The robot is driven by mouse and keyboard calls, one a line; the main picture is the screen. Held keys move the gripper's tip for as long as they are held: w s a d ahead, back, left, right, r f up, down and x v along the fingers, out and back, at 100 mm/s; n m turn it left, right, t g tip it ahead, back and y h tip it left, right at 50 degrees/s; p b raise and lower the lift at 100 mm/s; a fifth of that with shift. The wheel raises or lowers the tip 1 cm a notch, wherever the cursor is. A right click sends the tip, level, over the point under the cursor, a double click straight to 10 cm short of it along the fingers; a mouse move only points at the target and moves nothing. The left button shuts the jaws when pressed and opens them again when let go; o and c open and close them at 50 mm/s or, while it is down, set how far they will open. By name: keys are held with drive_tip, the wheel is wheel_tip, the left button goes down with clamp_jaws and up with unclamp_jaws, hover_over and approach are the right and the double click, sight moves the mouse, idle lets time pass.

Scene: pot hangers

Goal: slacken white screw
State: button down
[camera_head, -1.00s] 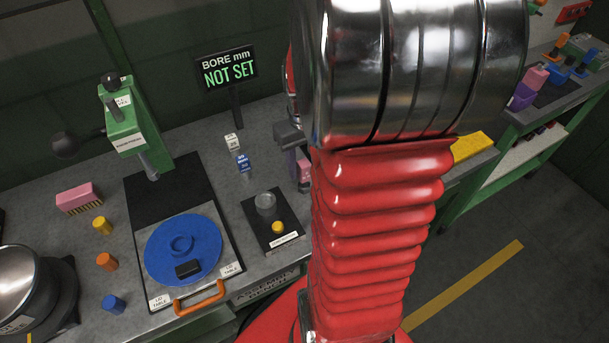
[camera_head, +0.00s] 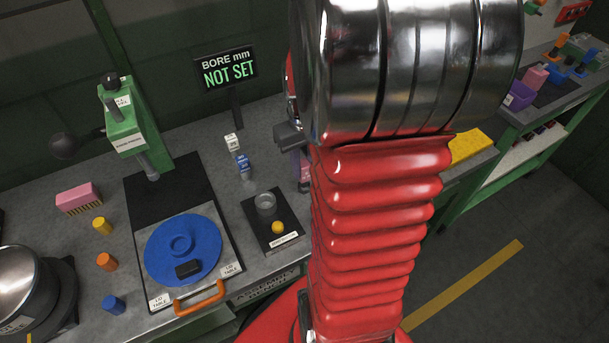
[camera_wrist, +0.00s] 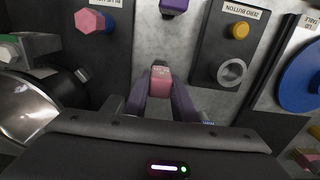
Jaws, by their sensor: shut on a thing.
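In the head view, my arm hides most of the gripper. At the left edge of the wrist view is a white-faced piece (camera_wrist: 8,52) with green beside it, apart from my gripper; I cannot tell whether it is the white screw. No other clear white screw shows.
A pink-topped blue knob (camera_wrist: 90,20), a purple piece (camera_wrist: 173,6) and a yellow button (camera_wrist: 239,30) lie beyond the gripper. A green press (camera_head: 125,125), a blue disc (camera_head: 182,250) and a sign reading NOT SET (camera_head: 228,70) are on the left.

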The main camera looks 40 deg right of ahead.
drive_tip(key=shift+r, duration=1.5)
idle(1.2)
drive_tip(key=shift+r, duration=0.7)
drive_tip(key=shift+r, duration=0.35)
drive_tip(key=shift+r, duration=1.05)
drive_tip(key=shift+r, duration=0.2)
